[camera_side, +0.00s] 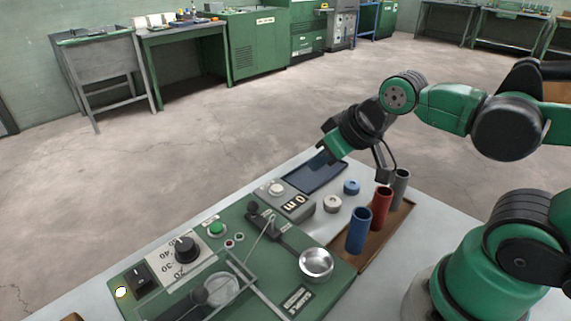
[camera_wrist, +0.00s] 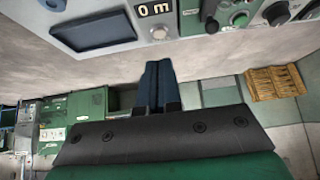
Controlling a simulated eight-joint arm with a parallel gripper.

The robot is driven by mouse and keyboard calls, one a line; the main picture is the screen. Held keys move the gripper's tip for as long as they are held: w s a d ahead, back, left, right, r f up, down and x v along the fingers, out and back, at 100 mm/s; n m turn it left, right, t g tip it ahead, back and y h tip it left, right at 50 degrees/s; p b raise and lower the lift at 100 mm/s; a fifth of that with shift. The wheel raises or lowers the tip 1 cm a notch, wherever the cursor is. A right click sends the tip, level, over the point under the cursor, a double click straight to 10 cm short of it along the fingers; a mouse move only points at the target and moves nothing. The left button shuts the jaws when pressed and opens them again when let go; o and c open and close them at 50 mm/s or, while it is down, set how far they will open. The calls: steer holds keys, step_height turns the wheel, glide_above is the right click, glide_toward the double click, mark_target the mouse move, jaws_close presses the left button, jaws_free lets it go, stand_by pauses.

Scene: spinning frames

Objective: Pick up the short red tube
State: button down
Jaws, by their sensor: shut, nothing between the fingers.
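The red tube (camera_side: 381,209) stands upright on a wooden tray (camera_side: 377,246), between a blue tube (camera_side: 357,232) and a grey tube (camera_side: 401,190). Its lower part is partly hidden by the blue tube. None of the tubes shows in the wrist view. My gripper (camera_side: 323,156) is up and to the left of the red tube in the side view, clear of it and tilted down to the left. In the wrist view, my gripper (camera_wrist: 155,68) has its dark fingers together with nothing between them.
A green control panel (camera_side: 247,210) with knobs, a metal cup (camera_side: 316,263) and a grey display box (camera_side: 285,200) fill the bench's left side. A blue ring (camera_side: 351,187) and a pale ring (camera_side: 332,204) lie beside the tray.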

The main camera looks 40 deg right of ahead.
steer(key=shift+c, duration=1.7)
jaws_free()
step_height(320, 180, up, 5)
steer(key=m+g, duration=0.7)
glide_above(379, 205)
steer(key=d, duration=0.2)
steer(key=f, duration=0.9)
steer(key=shift+w+a+f, duration=0.15)
steer(key=shift+w+f, duration=0.1)
steer(key=shift+f, duration=3.2)
